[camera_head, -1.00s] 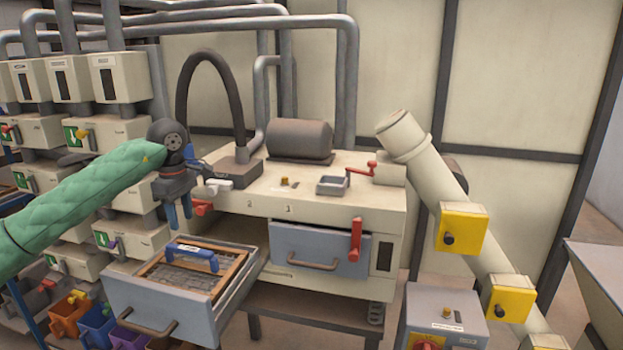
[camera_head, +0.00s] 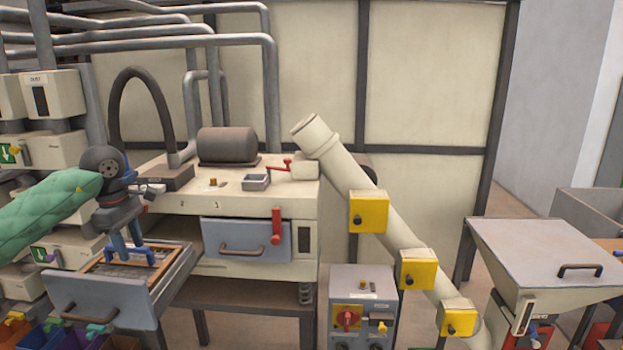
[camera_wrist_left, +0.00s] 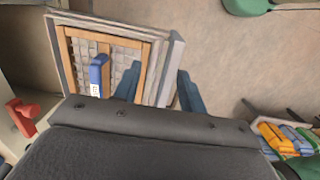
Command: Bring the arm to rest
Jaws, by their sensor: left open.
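My left gripper (camera_head: 128,244) is open and empty, its two blue fingers pointing down over the pulled-out drawer (camera_head: 105,300). A tray with a wooden frame and grey mesh (camera_wrist_left: 115,50) lies in the drawer. A blue handle (camera_wrist_left: 97,70) is on this tray; in the left wrist view it lies left of both fingers (camera_wrist_left: 158,90), not between them. In the head view the fingertips overlap the handle, so the height between them is hard to tell. My green-sleeved left arm (camera_head: 45,210) comes in from the left. The right gripper is not in view.
The cream machine (camera_head: 185,200) stands behind the drawer, with a red lever (camera_head: 276,226) and a closed grey drawer (camera_head: 240,240). Coloured bins (camera_head: 50,335) stand below at left. A slanting pipe (camera_head: 380,220) with yellow boxes and a hopper (camera_head: 540,250) are at right.

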